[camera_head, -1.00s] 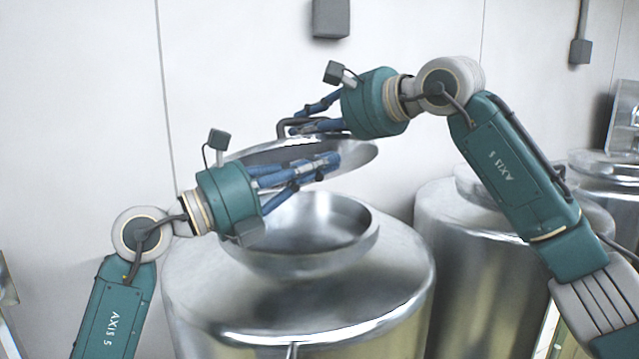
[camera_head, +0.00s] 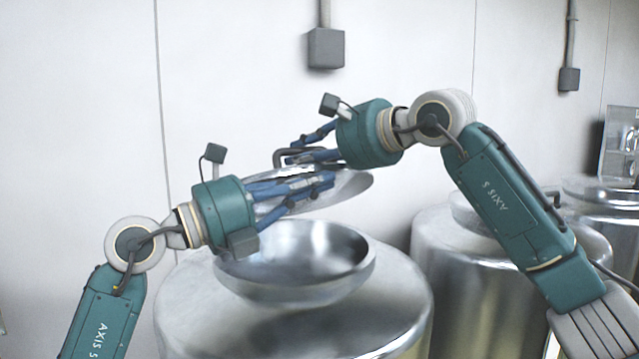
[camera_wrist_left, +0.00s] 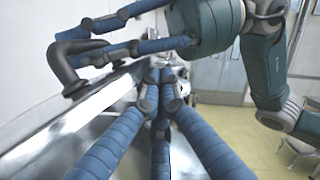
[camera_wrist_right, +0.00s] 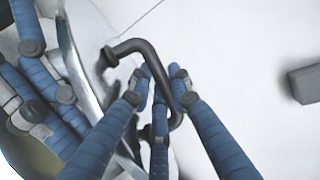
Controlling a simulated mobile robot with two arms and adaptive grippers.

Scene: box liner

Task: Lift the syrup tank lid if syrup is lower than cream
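A shiny metal lid (camera_head: 350,189) is tilted above the open mouth of the near metal tank (camera_head: 185,300). The tank's round opening (camera_head: 318,262) is uncovered, and no liquid level can be made out inside. My right gripper (camera_head: 312,145) is shut around the dark lid handle (camera_head: 282,157), which also shows between its fingers in the right wrist view (camera_wrist_right: 158,70). My left gripper (camera_head: 328,182) is in front of the lid over the opening. In the left wrist view its fingers (camera_wrist_left: 158,78) meet beside the lid's rim (camera_wrist_left: 80,110); whether they touch it is unclear.
A second metal tank (camera_head: 435,250) stands close on the right, with another (camera_head: 605,212) farther right. A white wall (camera_head: 230,60) with grey boxes (camera_head: 325,48) is behind. My two grippers are close together.

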